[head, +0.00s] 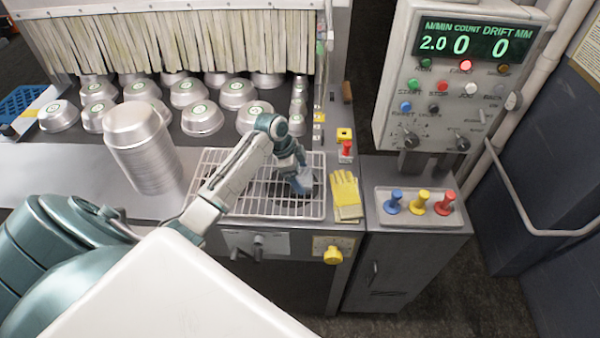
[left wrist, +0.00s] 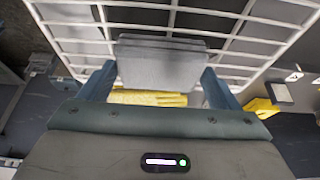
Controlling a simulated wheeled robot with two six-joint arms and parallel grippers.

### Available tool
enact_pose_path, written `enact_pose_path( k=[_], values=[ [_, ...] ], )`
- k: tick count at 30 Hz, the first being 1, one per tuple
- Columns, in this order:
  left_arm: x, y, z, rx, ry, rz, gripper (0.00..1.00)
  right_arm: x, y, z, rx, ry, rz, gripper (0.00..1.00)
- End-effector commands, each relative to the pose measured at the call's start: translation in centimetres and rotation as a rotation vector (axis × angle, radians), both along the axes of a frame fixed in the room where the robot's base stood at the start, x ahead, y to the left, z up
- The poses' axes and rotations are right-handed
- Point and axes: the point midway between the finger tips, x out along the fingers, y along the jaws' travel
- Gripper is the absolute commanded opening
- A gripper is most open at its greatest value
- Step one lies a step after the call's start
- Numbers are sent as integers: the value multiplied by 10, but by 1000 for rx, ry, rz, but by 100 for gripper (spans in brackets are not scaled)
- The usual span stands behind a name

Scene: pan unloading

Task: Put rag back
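The rag (left wrist: 160,64) is a grey folded cloth; it shows blue-grey in the head view (head: 306,182). My left gripper (head: 300,180) points down over the right part of the wire rack (head: 240,210). In the left wrist view, the left gripper's fingers (left wrist: 158,80) stand wide, one against each side edge of the rag, and seem to hold it. The bars of the rack (left wrist: 75,30) show behind the rag. I cannot tell whether the rag touches the rack. My right gripper is not in view.
Yellow gloves (head: 345,195) lie just right of the rack. A tall stack of pans (head: 145,150) stands to its left, and several pans sit on the belt behind. A red button post (head: 347,150) and a tray with coloured knobs (head: 419,210) are to the right.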

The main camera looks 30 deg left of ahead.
Motion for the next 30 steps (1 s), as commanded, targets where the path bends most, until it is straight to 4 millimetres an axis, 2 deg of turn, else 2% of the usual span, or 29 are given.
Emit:
enact_pose_path(
  k=[1,2,10,14,24,30],
  values=[
    [0,0,0,0,0,0,95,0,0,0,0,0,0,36],
    [0,0,0,0,0,0,100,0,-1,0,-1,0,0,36],
    [0,0,3,0,0,0,100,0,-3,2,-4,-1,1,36],
    [-2,6,12,3,-3,0,100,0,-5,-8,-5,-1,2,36],
    [-16,29,77,5,-4,0,100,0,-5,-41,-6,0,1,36],
    [-22,37,104,3,-2,0,100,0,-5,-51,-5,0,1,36]
  ],
)
